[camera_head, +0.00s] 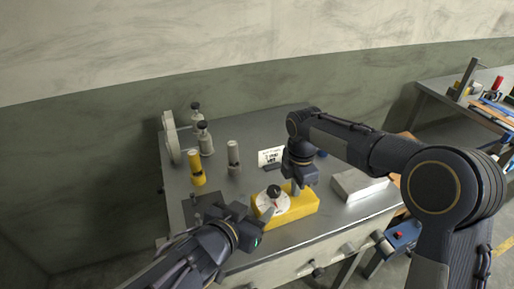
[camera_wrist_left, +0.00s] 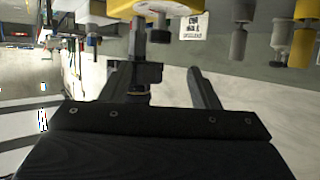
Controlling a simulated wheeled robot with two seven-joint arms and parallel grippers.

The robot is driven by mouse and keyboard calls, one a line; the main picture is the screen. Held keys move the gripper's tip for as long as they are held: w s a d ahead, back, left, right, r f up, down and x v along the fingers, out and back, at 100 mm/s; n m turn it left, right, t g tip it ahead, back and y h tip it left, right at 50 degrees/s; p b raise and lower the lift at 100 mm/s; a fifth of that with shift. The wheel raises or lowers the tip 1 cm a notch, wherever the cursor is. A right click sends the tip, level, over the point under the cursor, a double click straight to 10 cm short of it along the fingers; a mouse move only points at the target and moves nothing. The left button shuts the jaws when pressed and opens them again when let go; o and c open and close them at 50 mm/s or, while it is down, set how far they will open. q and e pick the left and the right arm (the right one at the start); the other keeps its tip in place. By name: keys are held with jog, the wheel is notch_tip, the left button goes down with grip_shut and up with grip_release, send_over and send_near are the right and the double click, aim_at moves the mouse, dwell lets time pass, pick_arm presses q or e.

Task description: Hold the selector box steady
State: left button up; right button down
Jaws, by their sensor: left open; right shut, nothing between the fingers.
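The yellow selector box (camera_head: 305,206) sits near the table's front edge in the head view, with a white dial (camera_head: 264,203) and black knob (camera_head: 273,190) on its left part. In the left wrist view, which is upside down, part of the yellow box (camera_wrist_left: 194,4) shows at the top edge. My left gripper (camera_head: 260,216) is open and empty at the box's front left; its spread fingers show in the left wrist view (camera_wrist_left: 155,72). My right gripper (camera_head: 296,188) is shut and empty, pointing down at the box's top; whether it touches is unclear.
A yellow canister (camera_head: 197,169), a grey canister (camera_head: 233,159) and black-capped grey bottles (camera_head: 205,140) stand at the back left. A white card (camera_head: 270,156) stands behind the box. A grey metal block (camera_head: 358,186) lies to the right. A second bench (camera_head: 447,100) is further right.

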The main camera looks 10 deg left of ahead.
jog(key=shift+d+f, duration=0.1)
jog(key=shift+f, duration=0.3)
jog(key=shift+s, duration=0.1)
pick_arm(q)
jog(key=w+m, duration=0.3)
jog(key=w, duration=0.1)
jog(key=w+a+m+y, duration=0.1)
jog(key=w+m, duration=0.6)
jog(key=m, duration=0.1)
jog(key=shift+w+a+f, duration=0.15)
jog(key=shift+w+a, duration=0.15)
jog(key=shift+w, duration=0.1)
jog(key=w+f+m, duration=0.1)
jog(key=w+m, duration=0.2)
jog(key=w+a+f+m, duration=0.1)
jog(key=w+f+m, duration=0.1)
jog(key=w+m, duration=0.2)
jog(key=w+f+m, duration=0.1)
jog(key=w+m, duration=0.2)
jog(key=shift+w+a+f+m, duration=0.3)
jog(key=shift+a+f+m, duration=0.05)
jog(key=shift+f+m, duration=0.05)
jog(key=shift+w+a+f+m, duration=0.15)
jog(key=shift+w+a+m, duration=0.05)
jog(key=shift+w+m, duration=0.3)
jog(key=shift+w+f, duration=0.1)
jog(key=shift+w, duration=0.05)
pick_arm(e)
jog(key=shift+w+r, duration=0.25)
jog(key=shift+r, duration=2.5)
